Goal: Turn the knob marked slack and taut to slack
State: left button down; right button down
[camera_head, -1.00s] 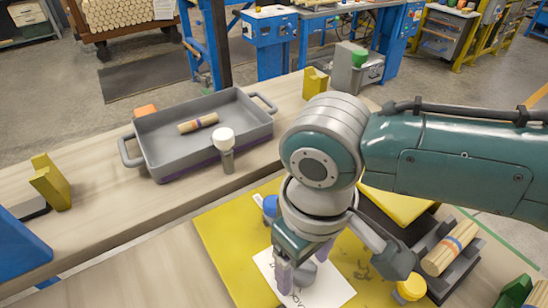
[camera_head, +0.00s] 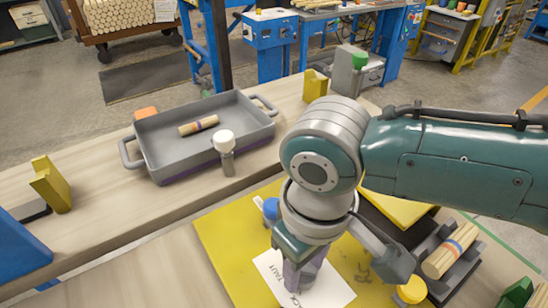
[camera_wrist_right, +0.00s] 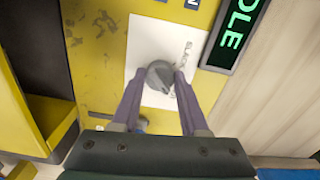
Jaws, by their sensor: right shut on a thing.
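The grey knob (camera_wrist_right: 158,76) sits on a white label card (camera_wrist_right: 140,48) fixed to a yellow panel. In the right wrist view the letters of "slack" run along the card's right side. My right gripper (camera_wrist_right: 158,78) has a fingertip at either side of the knob and is shut on it. In the head view my right gripper (camera_head: 299,277) is down over the white card (camera_head: 335,288), and its fingers hide the knob. Part of the lettering, ending in "taut", shows left of the fingers. Which word the knob points to is not clear. My left gripper is out of view.
A blue knob (camera_head: 271,208) and a yellow knob (camera_head: 411,290) stand near the card on the yellow panel (camera_head: 225,235). A grey tray (camera_head: 165,163) with a striped wooden piece lies beyond. A lit green display (camera_wrist_right: 236,28) borders the card in the wrist view.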

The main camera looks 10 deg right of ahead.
jog(key=shift+n, duration=0.3)
jog(key=n+p, duration=0.1)
jog(key=n, duration=0.2)
jog(key=shift+r+n+p, duration=0.1)
jog(key=shift+n+p, duration=0.2)
jog(key=n, duration=0.4)
jog(key=shift+p, duration=0.35)
jog(key=n, duration=0.9)
jog(key=shift+n, duration=0.4)
jog(key=shift+c, duration=2.1)
grip_release()
